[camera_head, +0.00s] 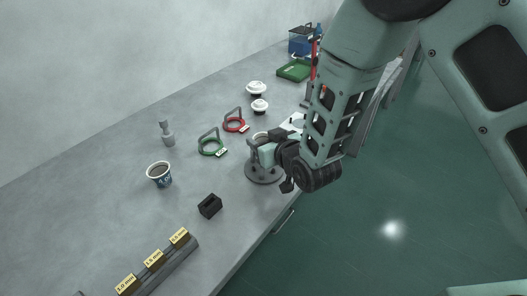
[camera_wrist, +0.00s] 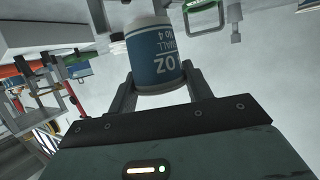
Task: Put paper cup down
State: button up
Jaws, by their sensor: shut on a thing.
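A paper cup (camera_wrist: 155,55) with a blue label fills the space between the fingers of my gripper (camera_wrist: 160,72) in the wrist view, and the fingers are shut on its sides. In the head view my gripper (camera_head: 262,152) is at a round dark stand (camera_head: 263,175) near the counter's front edge. Only the rim of the held cup (camera_head: 260,136) shows there, the rest hidden by the gripper. I cannot tell whether the cup touches the stand.
A green ring tool (camera_head: 211,146) and a red one (camera_head: 235,122) lie behind the gripper, with white-topped pieces (camera_head: 256,89) beyond. A grey pawn-shaped piece (camera_head: 167,133), a black block (camera_head: 209,206) and a yellow-labelled gauge bar (camera_head: 153,262) stand left. Bare counter lies between them.

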jog(key=shift+f, duration=2.2)
jog(key=shift+f, duration=0.2)
jog(key=o, duration=0.9)
jog(key=shift+r, duration=0.1)
jog(key=shift+o, duration=0.2)
